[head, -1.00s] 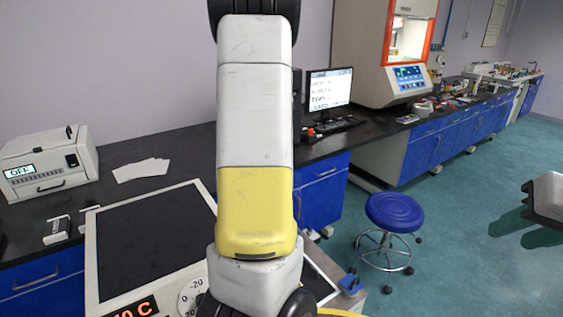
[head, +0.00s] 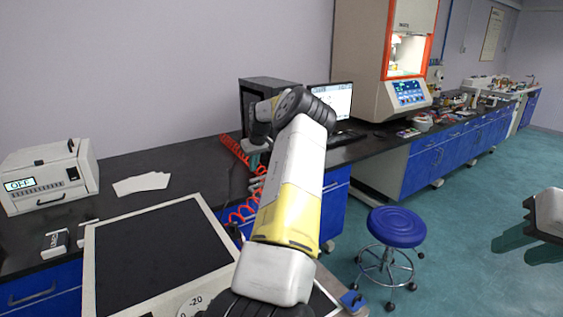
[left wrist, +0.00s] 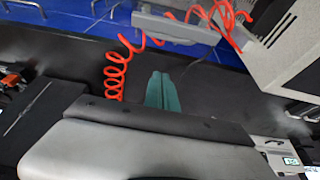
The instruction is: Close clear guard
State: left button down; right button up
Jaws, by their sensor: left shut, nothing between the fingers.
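The rheometer (head: 366,50) stands tall on the far bench in the head view, with an orange-framed chamber (head: 407,54) that looks open at the front. A pale panel (head: 416,14) sits above the lit opening; it looks like the clear guard, raised. My left arm crosses the middle of the head view and bends back over the bench. My left gripper's teal fingers show together and empty in the left wrist view (left wrist: 167,90), well away from the rheometer. My right gripper (head: 527,240) is at the right edge, its teal fingers apart, over the floor.
A monitor (head: 331,100) and a computer tower (head: 270,92) stand behind my left arm. Red coiled hoses (head: 233,150) hang beside it; one shows in the wrist view (left wrist: 115,75). A blue stool (head: 396,228) stands before the bench.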

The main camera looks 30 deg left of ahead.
pick_arm(q)
jog(key=f, duration=0.1)
jog(key=d+f, duration=0.1)
jog(key=f, duration=0.1)
jog(key=s+f, duration=0.1)
jog(key=f, duration=0.1)
jog(key=shift+d+f, duration=0.1)
jog(key=shift+d, duration=0.3)
jog(key=shift+d, duration=0.15)
